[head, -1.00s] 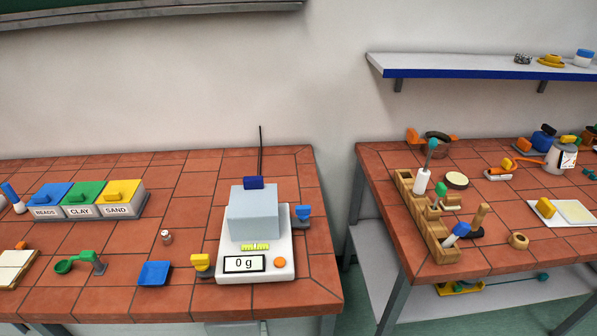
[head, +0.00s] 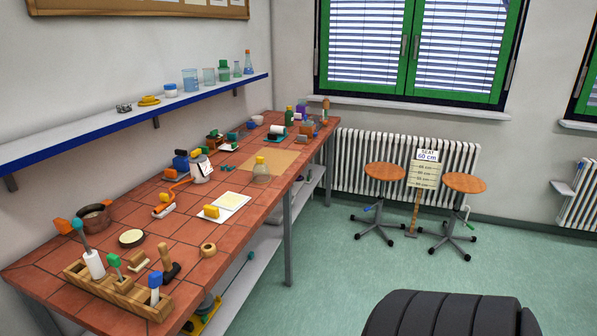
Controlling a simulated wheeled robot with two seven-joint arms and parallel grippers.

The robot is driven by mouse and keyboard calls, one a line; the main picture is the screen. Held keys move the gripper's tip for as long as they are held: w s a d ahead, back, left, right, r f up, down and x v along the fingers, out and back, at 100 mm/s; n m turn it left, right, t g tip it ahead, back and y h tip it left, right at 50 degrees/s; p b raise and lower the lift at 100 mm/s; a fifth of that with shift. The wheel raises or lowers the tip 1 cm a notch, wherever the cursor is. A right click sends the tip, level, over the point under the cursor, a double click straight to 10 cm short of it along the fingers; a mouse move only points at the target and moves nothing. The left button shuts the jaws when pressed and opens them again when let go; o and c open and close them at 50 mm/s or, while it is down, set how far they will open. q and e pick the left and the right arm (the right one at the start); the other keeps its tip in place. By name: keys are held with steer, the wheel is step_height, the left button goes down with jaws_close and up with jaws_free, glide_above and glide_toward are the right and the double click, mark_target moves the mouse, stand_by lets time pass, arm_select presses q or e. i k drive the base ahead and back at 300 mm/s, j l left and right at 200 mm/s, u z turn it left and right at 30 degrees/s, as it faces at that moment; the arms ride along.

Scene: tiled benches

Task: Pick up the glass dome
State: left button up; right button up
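A clear, dome-like glass (head: 261,173) with a yellow knob on top stands on the tiled bench. Neither of my grippers is in view.
The tiled bench (head: 205,231) runs along the left wall. A white tray (head: 232,201) and a kettle-like white jar (head: 200,172) stand near the dome. A wooden rack (head: 103,290) is at the near end.

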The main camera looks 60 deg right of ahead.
mark_target(260, 173)
steer(key=z, duration=1.55)
steer(key=i+l+u, duration=0.1)
steer(key=i+l, duration=0.35)
steer(key=i, duration=0.1)
